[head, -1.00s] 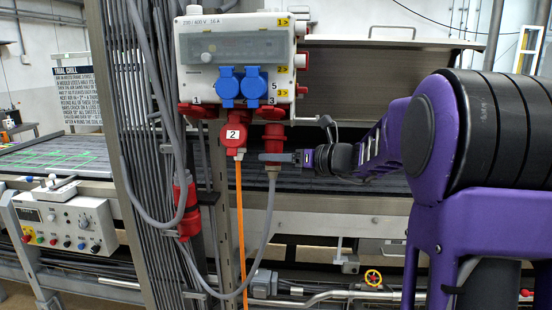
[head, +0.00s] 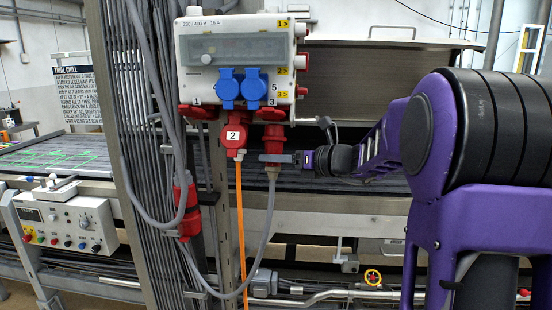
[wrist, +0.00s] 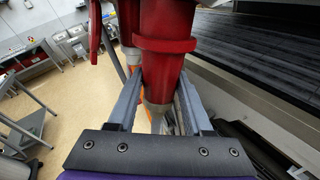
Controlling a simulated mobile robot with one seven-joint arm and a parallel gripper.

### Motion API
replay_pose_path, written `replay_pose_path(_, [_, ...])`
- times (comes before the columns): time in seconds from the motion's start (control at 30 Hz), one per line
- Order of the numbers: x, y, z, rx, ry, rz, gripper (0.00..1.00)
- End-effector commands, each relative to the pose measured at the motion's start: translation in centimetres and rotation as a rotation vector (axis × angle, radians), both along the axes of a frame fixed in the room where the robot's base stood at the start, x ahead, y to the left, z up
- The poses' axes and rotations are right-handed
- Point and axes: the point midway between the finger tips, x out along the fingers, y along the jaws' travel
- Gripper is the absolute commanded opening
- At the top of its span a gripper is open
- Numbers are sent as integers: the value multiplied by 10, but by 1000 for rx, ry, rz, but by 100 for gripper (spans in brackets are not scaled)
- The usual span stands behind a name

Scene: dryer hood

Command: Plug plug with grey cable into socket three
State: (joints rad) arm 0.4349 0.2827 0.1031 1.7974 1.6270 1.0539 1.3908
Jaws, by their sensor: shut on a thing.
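The red plug with the grey cable (head: 272,138) is upright below socket three (head: 273,113) in the head view. Its top meets the socket and the two line up, with no clear gap; how deep it sits cannot be told. My gripper (head: 274,157) comes from the right and is shut on the plug's lower end, just above the grey cable (head: 270,205). In the wrist view, both fingers of my gripper (wrist: 160,76) flank the tapered red body of the plug (wrist: 163,62). The plug's contacts are hidden.
The socket box (head: 238,50) carries blue sockets (head: 241,88) and a red socket one (head: 197,111). A red plug marked 2 (head: 234,137) with an orange cable (head: 241,220) is close left. A red connector (head: 187,210) hangs by the metal post. A metal hood (head: 360,80) is behind.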

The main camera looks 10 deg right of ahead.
Motion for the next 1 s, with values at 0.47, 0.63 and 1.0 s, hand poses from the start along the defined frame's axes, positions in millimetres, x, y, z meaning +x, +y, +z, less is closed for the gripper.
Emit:
replay_pose_path(0.47, [2,0,6,0,-3,1,0])
replay_pose_path(0.63, [3,-1,10,1,-2,1,0])
replay_pose_path(1.0, [6,-2,19,0,-2,1,0])
